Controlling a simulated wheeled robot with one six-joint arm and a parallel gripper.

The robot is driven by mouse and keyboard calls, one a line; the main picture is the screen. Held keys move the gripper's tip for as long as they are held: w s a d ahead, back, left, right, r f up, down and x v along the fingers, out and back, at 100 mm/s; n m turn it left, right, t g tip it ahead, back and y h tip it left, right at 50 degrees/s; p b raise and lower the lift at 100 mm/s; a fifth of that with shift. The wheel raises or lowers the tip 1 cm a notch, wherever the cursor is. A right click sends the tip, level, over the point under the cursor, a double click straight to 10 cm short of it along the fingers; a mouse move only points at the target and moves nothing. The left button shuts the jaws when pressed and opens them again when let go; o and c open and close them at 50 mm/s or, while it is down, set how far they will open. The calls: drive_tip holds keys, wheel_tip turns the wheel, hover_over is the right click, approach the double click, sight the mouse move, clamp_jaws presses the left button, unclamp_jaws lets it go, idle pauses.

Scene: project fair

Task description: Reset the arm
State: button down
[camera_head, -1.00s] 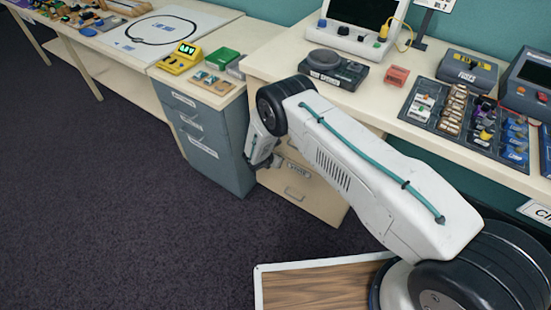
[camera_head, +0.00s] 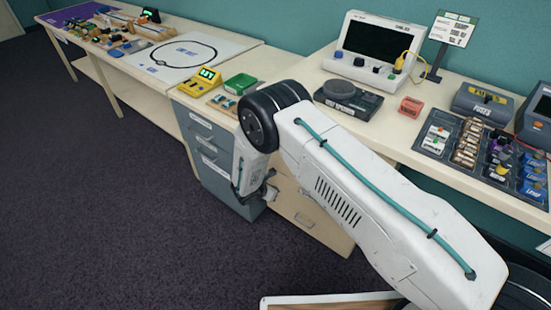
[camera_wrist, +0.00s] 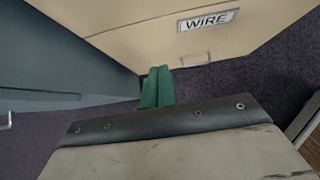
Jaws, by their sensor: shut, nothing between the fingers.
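My gripper (camera_wrist: 157,86) shows in the wrist view as two green fingertips pressed together, with nothing between them. It points down past the front of a cream drawer unit (camera_wrist: 140,22) labelled WIRE, apart from the floor. In the head view, my white arm reaches from the lower right to a black elbow joint, and its forearm hangs down in front of the drawers. My gripper is small and partly hidden there, low by the cabinet fronts.
A grey drawer cabinet (camera_head: 207,150) stands left of the cream drawers (camera_head: 308,214). The workbench above carries a black scale (camera_head: 348,97), an oscilloscope (camera_head: 375,50), a red block (camera_head: 411,107) and a parts tray (camera_head: 435,145). Dark carpet (camera_head: 110,220) at left is clear.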

drive_tip(key=s+d+r+m+g+h, duration=0.2)
drive_tip(key=s+d+r+m+h, duration=0.15)
drive_tip(key=s+d, duration=0.2)
drive_tip(key=s+d+r+m+g+y, duration=0.15)
drive_tip(key=s+d+r+m, duration=0.3)
drive_tip(key=r, duration=0.65)
drive_tip(key=s+d+r+m+g, duration=0.3)
drive_tip(key=d+r+m, duration=0.15)
drive_tip(key=r, duration=0.65)
drive_tip(key=s+d+r+m+g+y, duration=0.1)
drive_tip(key=s+d+r+m+g, duration=0.4)
drive_tip(key=r, duration=0.6)
drive_tip(key=s+d+r+m+t+y, duration=0.3)
drive_tip(key=s+r+m, duration=0.2)
drive_tip(key=s+r, duration=0.5)
drive_tip(key=s+d+r+m+t+y, duration=0.3)
drive_tip(key=s+r+m, duration=0.2)
drive_tip(key=s+r, duration=0.5)
drive_tip(key=shift+s+d+m+y, duration=0.3)
drive_tip(key=shift+s+d+m, duration=0.05)
drive_tip(key=shift+s, duration=0.95)
